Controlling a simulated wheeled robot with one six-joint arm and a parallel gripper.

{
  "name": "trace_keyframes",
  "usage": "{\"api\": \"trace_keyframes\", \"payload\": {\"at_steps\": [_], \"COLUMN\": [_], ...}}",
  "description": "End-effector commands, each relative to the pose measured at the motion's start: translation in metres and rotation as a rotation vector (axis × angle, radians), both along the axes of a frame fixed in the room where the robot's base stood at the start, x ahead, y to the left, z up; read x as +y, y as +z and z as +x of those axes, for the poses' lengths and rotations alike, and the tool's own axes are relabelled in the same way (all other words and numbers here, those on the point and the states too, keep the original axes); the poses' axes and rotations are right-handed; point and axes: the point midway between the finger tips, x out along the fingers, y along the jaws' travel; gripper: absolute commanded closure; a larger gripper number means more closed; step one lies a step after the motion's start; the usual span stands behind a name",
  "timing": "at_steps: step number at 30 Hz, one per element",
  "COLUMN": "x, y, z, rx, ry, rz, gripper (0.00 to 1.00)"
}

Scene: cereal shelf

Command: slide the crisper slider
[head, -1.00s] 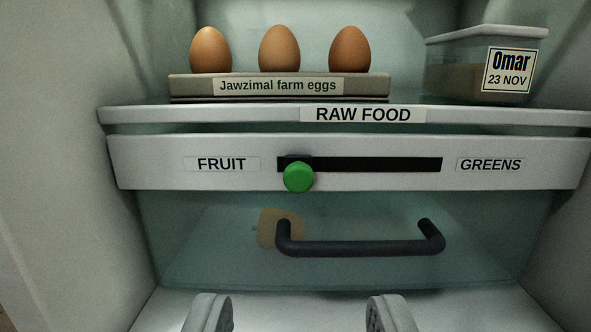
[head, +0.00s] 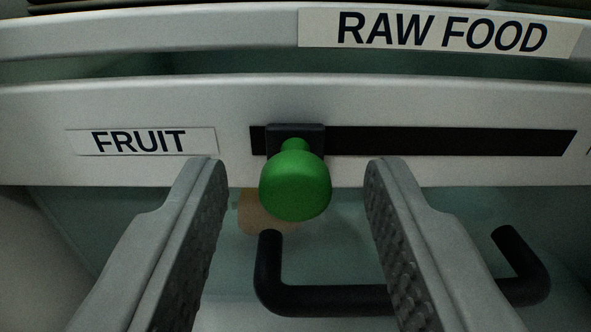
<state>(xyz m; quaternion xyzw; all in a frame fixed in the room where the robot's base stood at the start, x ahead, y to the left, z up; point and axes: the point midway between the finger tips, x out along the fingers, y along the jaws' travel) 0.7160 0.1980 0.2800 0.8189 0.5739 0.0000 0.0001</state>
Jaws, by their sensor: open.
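The crisper slider is a green knob (head: 295,186) on a dark block in a black horizontal slot (head: 450,141). It sits near the left end of the slot, on the side of the FRUIT label (head: 140,141). My gripper (head: 297,172) is open, one finger on each side of the knob in the picture. Gaps show between the knob and both fingers, so neither appears to touch it. The GREENS label is almost wholly cut off at the right edge.
A dark bar handle (head: 335,299) of the clear crisper drawer lies below the slot, partly behind my right finger. A tan item (head: 262,216) shows through the drawer front. A shelf edge with a RAW FOOD label (head: 440,31) runs above.

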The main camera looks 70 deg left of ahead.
Motion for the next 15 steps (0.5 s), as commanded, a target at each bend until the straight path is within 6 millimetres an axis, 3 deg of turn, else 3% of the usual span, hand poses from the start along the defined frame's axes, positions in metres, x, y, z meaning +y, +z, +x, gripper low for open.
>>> {"api": "trace_keyframes", "payload": {"at_steps": [7,13,15], "x": [0.0001,0.0000,-0.0001], "y": [-0.0001,-0.0001,-0.0001], "z": [0.0000,0.0000,0.0000], "rx": [0.000,0.000,0.000], "ry": [0.000,0.000,0.000], "rz": [0.000,0.000,0.000], "gripper": [0.60,0.99,1.00]}}
